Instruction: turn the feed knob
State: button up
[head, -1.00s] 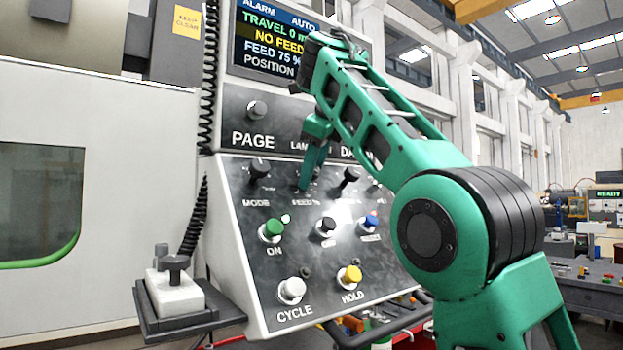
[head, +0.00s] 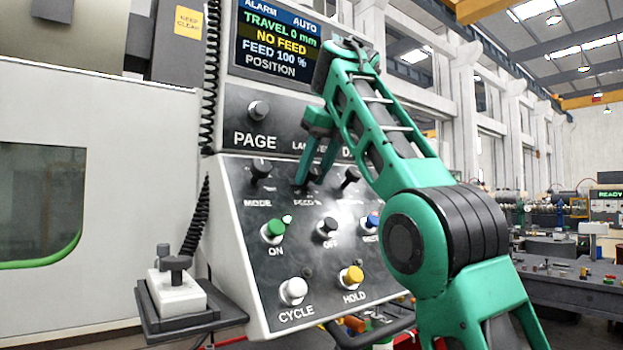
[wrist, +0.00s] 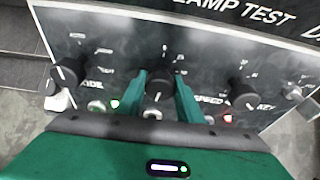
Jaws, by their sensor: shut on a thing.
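The dark feed knob (wrist: 158,86) shows in the wrist view between the two green fingers, with its markings partly visible around it. My gripper (wrist: 162,92) is shut on the knob, one finger at each side. In the head view my gripper (head: 313,178) comes down to the sloped panel above the FEED % label, and its fingers hide most of the knob. The screen (head: 277,42) reads TRAVEL 0 mm, NO FEED, FEED 100 % and POSITION.
The mode knob (head: 260,170) is on the left and another dark knob (head: 348,176) close on the right. Below are a green button (head: 272,231), a black one (head: 326,227), a white cycle button (head: 293,290) and a yellow hold button (head: 351,277).

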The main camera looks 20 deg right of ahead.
aim_at(317, 169)
jog(key=shift+d, duration=0.25)
jog(key=o, duration=1)
jog(key=shift+d, duration=0.1)
jog(key=shift+v, duration=2.45)
jog(key=shift+s+r, duration=0.1)
jog(key=shift+s, duration=0.25)
jog(key=s+d, duration=0.3)
jog(key=s, duration=0.7)
jog(key=shift+d, duration=0.4)
